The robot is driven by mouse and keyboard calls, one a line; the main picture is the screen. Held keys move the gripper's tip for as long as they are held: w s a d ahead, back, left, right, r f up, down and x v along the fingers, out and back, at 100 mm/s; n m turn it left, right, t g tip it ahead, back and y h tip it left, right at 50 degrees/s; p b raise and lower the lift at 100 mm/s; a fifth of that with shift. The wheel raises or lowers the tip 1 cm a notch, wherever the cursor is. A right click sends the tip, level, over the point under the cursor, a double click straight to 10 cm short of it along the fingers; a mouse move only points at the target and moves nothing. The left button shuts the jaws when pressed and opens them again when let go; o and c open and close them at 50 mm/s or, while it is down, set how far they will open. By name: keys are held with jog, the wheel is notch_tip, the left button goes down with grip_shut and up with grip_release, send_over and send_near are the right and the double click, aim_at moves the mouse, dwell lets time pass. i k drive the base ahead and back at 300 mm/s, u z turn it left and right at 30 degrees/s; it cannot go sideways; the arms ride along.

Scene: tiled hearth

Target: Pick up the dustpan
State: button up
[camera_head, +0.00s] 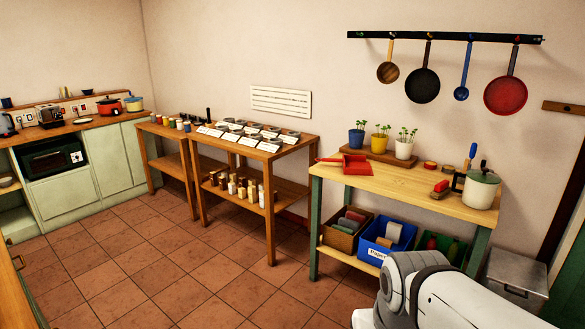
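A red dustpan (356,164) lies on the left end of the light wooden top of a green-legged bench (415,185). Its handle points left, towards the bench's edge. It is in front of a row of small potted plants. A white and grey part of my arm shows at the lower right, in front of the bench. My gripper is outside the view, so its state does not show.
Blue, yellow and white plant pots (381,144) stand behind the dustpan. A cream lidded pot (482,188) is at the bench's right end. Bins, one blue (373,240), fill the lower shelf. Pans hang above. Tiled floor (180,265) is clear at left.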

aim_at(353, 166)
jog(key=u, duration=0.05)
jog(key=i, duration=2.05)
jog(key=z, duration=0.3)
jog(key=i, duration=1.45)
jog(key=z, duration=0.3)
